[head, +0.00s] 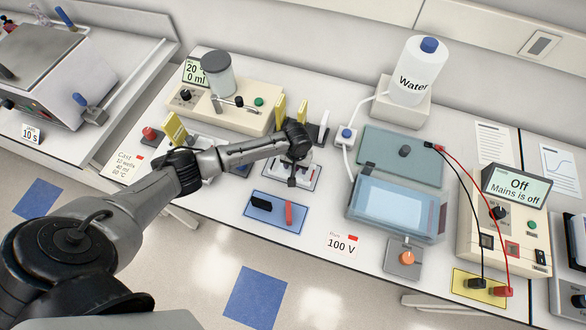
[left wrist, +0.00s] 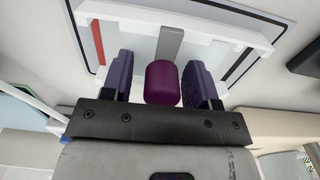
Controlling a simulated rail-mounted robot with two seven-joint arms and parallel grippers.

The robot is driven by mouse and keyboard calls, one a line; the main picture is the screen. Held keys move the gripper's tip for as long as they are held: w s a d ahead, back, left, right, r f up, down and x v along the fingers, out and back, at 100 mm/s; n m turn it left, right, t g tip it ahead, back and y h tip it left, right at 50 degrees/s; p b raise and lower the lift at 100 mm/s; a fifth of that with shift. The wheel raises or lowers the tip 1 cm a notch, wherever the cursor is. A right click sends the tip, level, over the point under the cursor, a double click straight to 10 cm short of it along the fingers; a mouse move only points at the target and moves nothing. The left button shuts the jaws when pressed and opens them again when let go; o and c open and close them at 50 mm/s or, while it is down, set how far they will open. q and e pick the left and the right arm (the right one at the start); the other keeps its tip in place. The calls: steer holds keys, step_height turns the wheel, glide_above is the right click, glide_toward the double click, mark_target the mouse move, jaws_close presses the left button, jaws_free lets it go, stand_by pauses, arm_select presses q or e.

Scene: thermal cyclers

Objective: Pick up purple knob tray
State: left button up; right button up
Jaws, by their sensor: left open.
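The purple knob (left wrist: 162,84) shows in the left wrist view, on a grey stem over a white tray (left wrist: 225,33). In the head view the white tray (head: 304,171) lies on a dark-outlined mat under my left gripper (head: 292,181), and the knob is hidden there. My left gripper, also in the left wrist view (left wrist: 160,66), is open. One dark finger stands on each side of the knob, with a narrow gap visible on both sides. My right gripper is in neither view.
A blue mat (head: 262,222) with a black and a red piece lies in front of the tray. A lidded gel tank (head: 395,208) stands to the right. A beige device (head: 230,118) and yellow-tabbed pieces stand behind and left.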

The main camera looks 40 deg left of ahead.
arm_select(q)
steer(key=shift+c, duration=0.5)
steer(key=c, duration=0.9)
jaws_close()
steer(key=shift+r, duration=0.15)
